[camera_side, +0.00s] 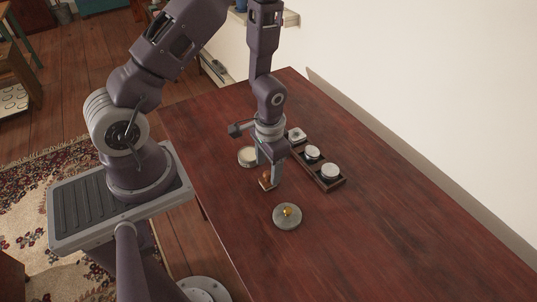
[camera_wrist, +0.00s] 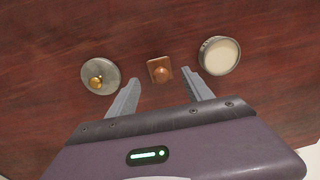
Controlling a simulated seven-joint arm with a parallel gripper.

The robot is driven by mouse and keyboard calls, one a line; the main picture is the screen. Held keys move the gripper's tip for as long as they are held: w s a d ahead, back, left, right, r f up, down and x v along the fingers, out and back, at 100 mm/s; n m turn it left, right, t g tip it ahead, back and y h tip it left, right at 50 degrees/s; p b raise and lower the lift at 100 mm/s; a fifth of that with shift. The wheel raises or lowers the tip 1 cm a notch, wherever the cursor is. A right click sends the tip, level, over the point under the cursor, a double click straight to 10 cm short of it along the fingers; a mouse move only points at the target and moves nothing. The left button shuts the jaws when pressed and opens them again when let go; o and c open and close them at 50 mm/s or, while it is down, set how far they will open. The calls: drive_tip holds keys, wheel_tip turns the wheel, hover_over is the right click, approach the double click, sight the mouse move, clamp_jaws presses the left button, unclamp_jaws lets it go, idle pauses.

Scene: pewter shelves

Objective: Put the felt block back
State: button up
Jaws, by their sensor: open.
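A small brown block with a rounded knob, which I take as the felt block (camera_wrist: 158,70), sits on the table just beyond my fingertips in the wrist view. In the side view the block (camera_side: 266,185) stands at the foot of my gripper (camera_side: 270,176), partly hidden by a finger. My gripper (camera_wrist: 164,84) points down with its fingers apart, and nothing shows between them. I cannot tell whether a finger touches the block.
A grey round lid with a gold knob (camera_side: 287,216) lies nearer the camera. A round tin with a cream top (camera_side: 247,156) stands to the left of my gripper. A wall runs beyond the table's right edge. The near right of the table (camera_side: 400,235) is clear.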

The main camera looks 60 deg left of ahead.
wheel_tip(320, 180, up, 22)
drive_tip(key=s+d+t, duration=0.2)
drive_tip(key=t, duration=0.1)
drive_tip(key=s+d+r+t, duration=0.2)
drive_tip(key=s+d+r, duration=0.1)
drive_tip(key=s+r, duration=0.7)
drive_tip(key=shift+s+d+r+t+h, duration=0.2)
drive_tip(key=shift+s+r+t+h, duration=0.1)
drive_tip(key=shift+s, duration=0.4)
